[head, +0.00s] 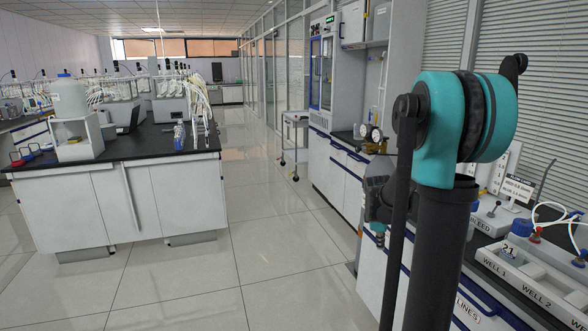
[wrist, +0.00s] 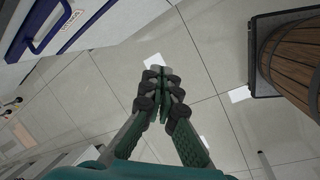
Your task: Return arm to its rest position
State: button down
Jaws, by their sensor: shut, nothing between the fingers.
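My arm stands large at the right of the head view, a teal joint on a dark upright link, beside the right-hand bench. My gripper (wrist: 163,92) shows in the wrist view, pointing at the tiled floor. Its green-and-black fingers meet at the tips and hold nothing. In the head view the fingertips cannot be made out, as the dark link hides part of that area.
A lab island (head: 120,190) stands left. A trolley (head: 295,140) stands beyond the clear aisle (head: 265,235). A wooden barrel (wrist: 295,55) and drawer front (wrist: 65,25) flank my gripper.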

jog(key=s+a+f+m, duration=0.1)
jog(key=s+a+m, duration=0.2)
jog(key=s, duration=0.5)
jog(key=s+a+f+m+t+y, duration=0.1)
jog(key=s+a+m, duration=0.3)
jog(key=s, duration=0.4)
jog(key=s+a+f+m+y, duration=0.1)
jog(key=s+a+m, duration=0.3)
jog(key=s, duration=0.4)
jog(key=shift+f+m+t, duration=0.3)
jog(key=shift+f+m, duration=0.25)
jog(key=shift+m, duration=0.35)
jog(key=shift+s, duration=0.1)
